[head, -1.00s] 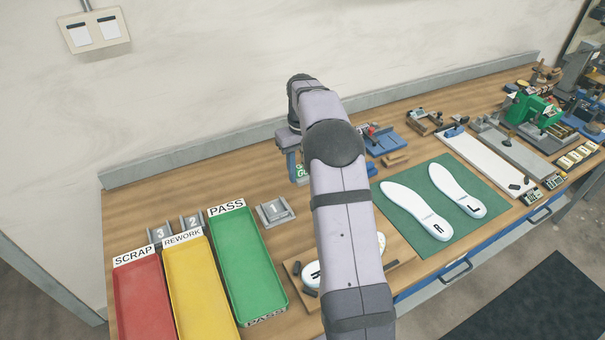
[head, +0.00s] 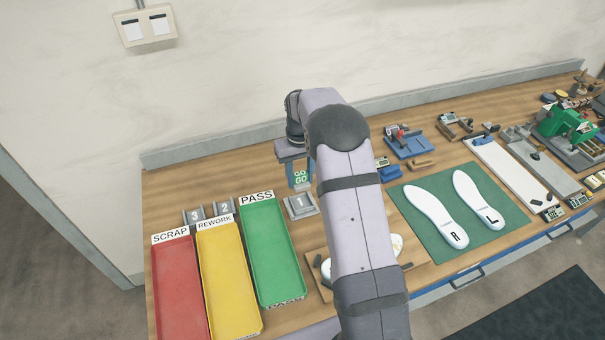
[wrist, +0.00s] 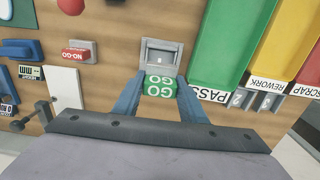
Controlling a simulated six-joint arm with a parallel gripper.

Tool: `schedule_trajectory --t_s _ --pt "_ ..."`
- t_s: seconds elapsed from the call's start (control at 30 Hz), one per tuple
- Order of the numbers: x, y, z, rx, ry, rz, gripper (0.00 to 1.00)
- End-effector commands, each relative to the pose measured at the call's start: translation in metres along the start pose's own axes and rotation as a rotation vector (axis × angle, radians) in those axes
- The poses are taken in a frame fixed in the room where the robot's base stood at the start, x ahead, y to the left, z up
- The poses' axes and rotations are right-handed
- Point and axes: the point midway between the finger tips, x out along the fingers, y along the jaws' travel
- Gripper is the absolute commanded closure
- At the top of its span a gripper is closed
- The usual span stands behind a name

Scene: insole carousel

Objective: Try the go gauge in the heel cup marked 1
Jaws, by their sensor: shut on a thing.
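My gripper (wrist: 160,92) is shut on the go gauge (wrist: 160,82), a green block with white GO lettering. The heel cup marked 1 (wrist: 161,57) is a grey holder on the bench, just beyond the gauge in the wrist view. In the head view the go gauge (head: 300,178) hangs from the gripper (head: 297,162) behind and above the heel cup marked 1 (head: 300,208). The gauge looks upright and outside the cup. Its exact height over the bench cannot be told. My arm hides part of the bench.
Grey cups marked 2 (head: 222,209) and 3 (head: 195,216) stand left, behind the trays. The green PASS tray (head: 272,255) is close beside cup 1. A red NO-GO gauge (wrist: 76,54) lies across from it. Two white insoles rest on a green mat (head: 410,229).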

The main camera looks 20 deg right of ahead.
Motion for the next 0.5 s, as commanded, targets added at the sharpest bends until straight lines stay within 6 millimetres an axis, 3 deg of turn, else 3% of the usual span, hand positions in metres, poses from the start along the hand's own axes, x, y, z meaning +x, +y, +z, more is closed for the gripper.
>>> schedule_trajectory --t_s 0.5 --pt "0.033 0.000 0.000 0.000 0.000 0.000 0.88"
